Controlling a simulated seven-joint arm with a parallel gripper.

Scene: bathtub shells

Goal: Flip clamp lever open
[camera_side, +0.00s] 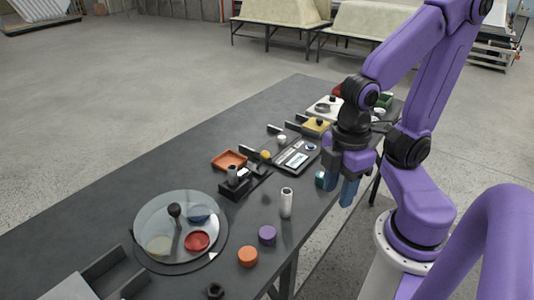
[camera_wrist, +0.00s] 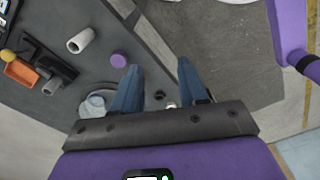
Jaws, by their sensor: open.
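A small black clamp-like fixture (camera_side: 236,183) stands on the dark table, left of the digital device. A yellow ball knob (camera_side: 265,155) sits just behind it, seemingly on a dark lever arm; I cannot tell clearly how the lever is set. In the wrist view the black fixture (camera_wrist: 56,75) and the yellow knob (camera_wrist: 6,55) lie at the far left. My gripper (camera_side: 340,183) is open and empty, pointing down near the table's front right edge, well to the right of the fixture. Its blue fingers (camera_wrist: 158,67) are apart, with nothing held between them.
An orange tray (camera_side: 229,160) lies behind the fixture. A grey cylinder (camera_side: 286,203), purple cap (camera_side: 267,235) and orange cap (camera_side: 248,256) stand in front. A round glass turntable (camera_side: 148,220) is at left. The digital device (camera_side: 297,157) and a yellow block (camera_side: 316,127) are farther back.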

